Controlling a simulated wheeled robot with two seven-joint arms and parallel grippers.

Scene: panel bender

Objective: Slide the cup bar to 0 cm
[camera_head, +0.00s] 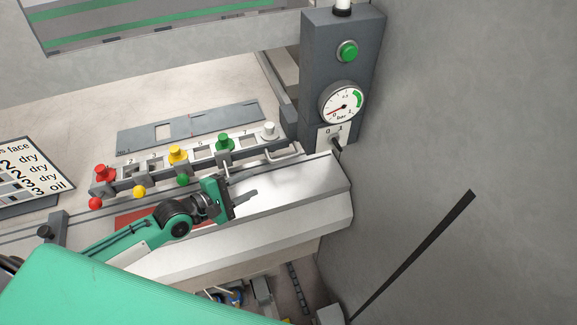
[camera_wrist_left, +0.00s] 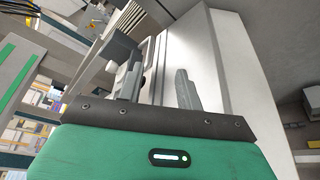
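The bar with coloured knobs (camera_head: 155,180), which I take to be the cup bar, lies along the back of the bench, with red, yellow, green and white knobs on top. A small U-shaped handle (camera_head: 284,157) shows at its right end. My left gripper (camera_head: 243,197) is in front of the bar's right part, over the pale sloping machine surface. Its two fingers (camera_wrist_left: 158,87) stand apart in the left wrist view, with nothing clearly held between them. A grey block (camera_wrist_left: 115,48) shows beyond the left finger; I cannot tell if they touch. My right gripper is not in view.
A grey post with a green button (camera_head: 347,50), a pressure gauge (camera_head: 342,103) and a 0/1 switch (camera_head: 336,141) stands right of the bar. A flat grey plate (camera_head: 145,138) lies behind it. A chart with "dry" and "oil" (camera_head: 28,172) is at left.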

